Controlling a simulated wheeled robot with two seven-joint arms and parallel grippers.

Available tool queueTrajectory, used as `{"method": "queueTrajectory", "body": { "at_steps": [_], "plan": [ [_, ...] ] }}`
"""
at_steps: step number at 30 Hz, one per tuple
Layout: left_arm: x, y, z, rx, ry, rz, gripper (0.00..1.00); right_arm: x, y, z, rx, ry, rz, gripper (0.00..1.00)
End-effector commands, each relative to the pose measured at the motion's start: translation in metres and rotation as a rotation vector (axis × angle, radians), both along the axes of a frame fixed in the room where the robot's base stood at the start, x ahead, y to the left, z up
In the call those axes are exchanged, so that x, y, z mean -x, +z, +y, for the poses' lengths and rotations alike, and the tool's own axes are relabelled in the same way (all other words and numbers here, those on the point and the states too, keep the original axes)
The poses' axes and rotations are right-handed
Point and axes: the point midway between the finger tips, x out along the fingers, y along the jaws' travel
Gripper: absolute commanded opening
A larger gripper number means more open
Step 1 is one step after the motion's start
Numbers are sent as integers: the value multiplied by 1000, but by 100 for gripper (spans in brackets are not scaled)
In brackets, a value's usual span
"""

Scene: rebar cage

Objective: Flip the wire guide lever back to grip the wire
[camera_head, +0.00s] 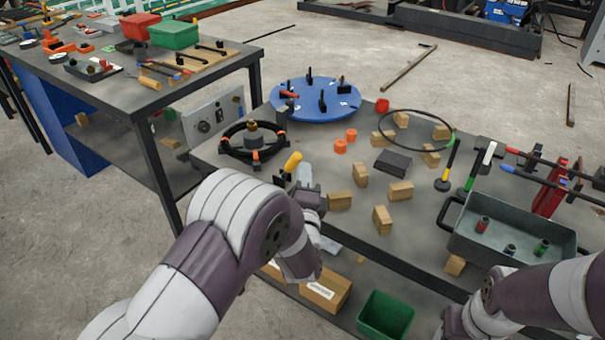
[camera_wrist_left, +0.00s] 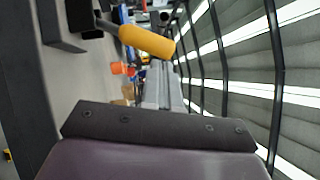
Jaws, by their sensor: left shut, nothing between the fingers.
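The wire guide lever has a yellow handle (camera_head: 292,162) and stands tilted up from a small dark bracket (camera_head: 281,180) at the left front of the table. In the left wrist view the yellow handle (camera_wrist_left: 148,41) shows large near the top, joined to a dark block (camera_wrist_left: 84,18). My left gripper (camera_head: 304,173) is beside the handle, just to its right. Its fingers look shut and empty. Whether they touch the handle I cannot tell. No wire can be made out at the bracket.
A black reel (camera_head: 237,158) with orange clips stands left of the lever, and a blue turntable (camera_head: 318,112) behind. Wooden blocks (camera_head: 340,201) lie close on the right. A grey tray (camera_head: 470,246) is at the right, and a green bin (camera_head: 385,314) below the table edge.

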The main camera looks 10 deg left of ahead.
Motion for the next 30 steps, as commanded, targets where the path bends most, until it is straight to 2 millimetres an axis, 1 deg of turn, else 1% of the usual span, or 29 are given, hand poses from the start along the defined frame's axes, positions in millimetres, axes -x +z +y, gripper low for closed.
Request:
{"method": "queueTrajectory", "body": {
  "at_steps": [3,12,17,23,30],
  "plan": [
    [-2,1,3,0,0,-1,0,0,0,0,0,0,0,54],
    [-2,2,3,1,-1,0,0,0,0,0,0,0,0,54],
    [-2,5,5,18,0,6,0,0,6,0,0,0,0,54],
    [-4,16,11,97,1,35,0,0,25,0,0,0,0,54],
    [-10,31,27,280,2,101,0,0,61,0,0,0,0,54]
  ]
}}
